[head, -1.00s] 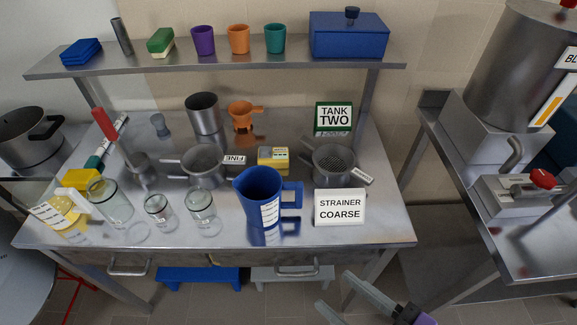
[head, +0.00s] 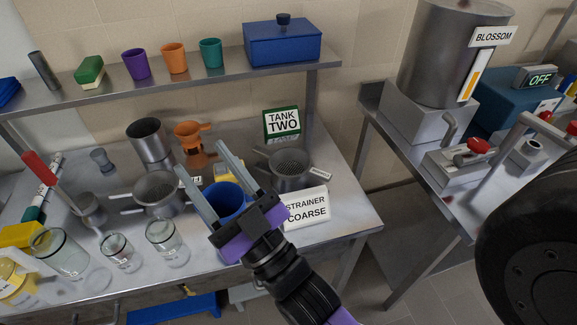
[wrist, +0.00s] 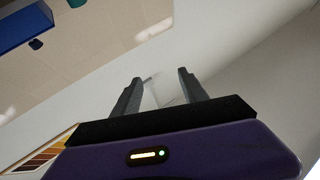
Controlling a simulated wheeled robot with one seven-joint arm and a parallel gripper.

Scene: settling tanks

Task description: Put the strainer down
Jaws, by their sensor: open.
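Two metal strainers sit on the steel bench (head: 340,235). The left strainer (head: 160,196) has handles to its left; a small tag, partly hidden by a finger, is at its right. The right strainer (head: 291,172) has a white tag and stands behind a white STRAINER COARSE sign (head: 308,208). My gripper (head: 200,155) is open and empty, raised in front of the bench, its fingers overlapping the view between the strainers. In the wrist view my gripper (wrist: 160,77) has nothing between its fingers and faces a pale wall.
A blue jug (head: 228,198) is partly hidden behind my gripper. Glass jars (head: 167,245), an orange funnel (head: 192,133) and a metal beaker (head: 148,140) crowd the bench. A shelf (head: 180,82) runs above it. A second bench at right holds the BLOSSOM tank (head: 440,60).

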